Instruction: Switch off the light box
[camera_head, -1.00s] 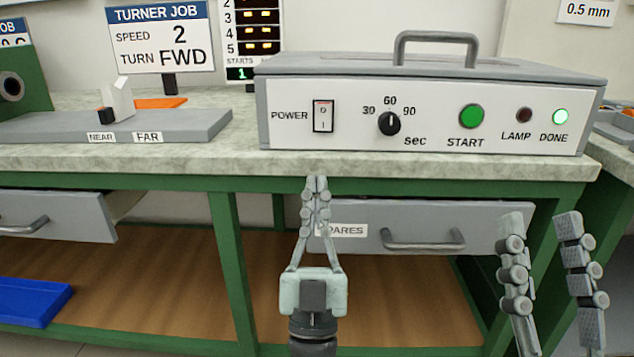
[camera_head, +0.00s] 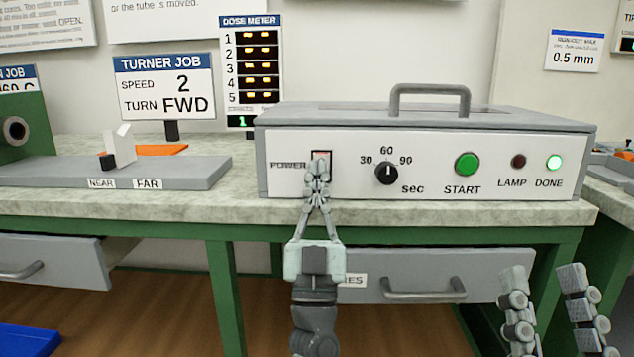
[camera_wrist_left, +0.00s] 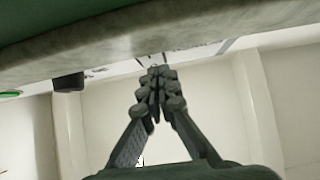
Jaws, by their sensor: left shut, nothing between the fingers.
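The light box (camera_head: 430,183) is a grey case with a white front panel on the bench. Its power switch (camera_head: 321,155) is at the left of the panel, mostly hidden behind my left gripper. My left gripper (camera_head: 318,165) is shut and empty, its fingertips in front of the switch; I cannot tell whether they touch it. In the left wrist view the shut fingertips (camera_wrist_left: 160,74) are close to the panel's edge. My right gripper (camera_head: 545,275) is open and empty at the lower right.
The timer knob (camera_head: 387,173) and green START button (camera_head: 467,164) are right of the switch. The grey NEAR/FAR fixture (camera_head: 200,174) stands to the left on the bench. A drawer (camera_head: 420,265) is below the bench edge (camera_head: 450,214).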

